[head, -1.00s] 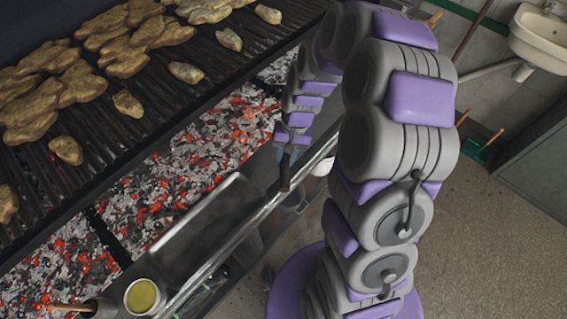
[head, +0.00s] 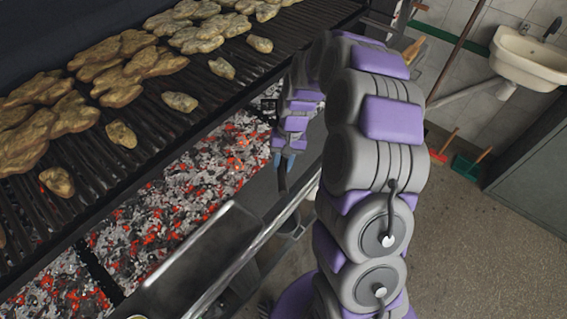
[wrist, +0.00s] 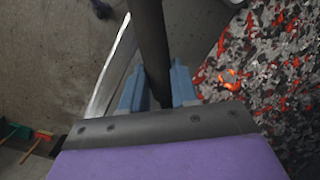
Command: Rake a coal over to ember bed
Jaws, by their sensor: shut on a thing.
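My gripper (head: 286,158) hangs beside the front of the grill in the head view. In the wrist view its blue fingers (wrist: 158,86) are shut on a dark rod (wrist: 150,40), which looks like the rake's handle. A short length of this rod (head: 282,180) shows below the gripper in the head view. The rake's head is not visible. The ember bed (head: 190,182) of grey and glowing red coals lies under the grate, left of my gripper. It also shows at the right of the wrist view (wrist: 285,75). I cannot pick out a single separate coal.
Flat pieces of food (head: 125,80) lie on the grate (head: 170,125) above the embers. A metal tray (head: 205,262) and a rail (head: 262,238) run along the grill's front. The floor (head: 465,250) there is clear.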

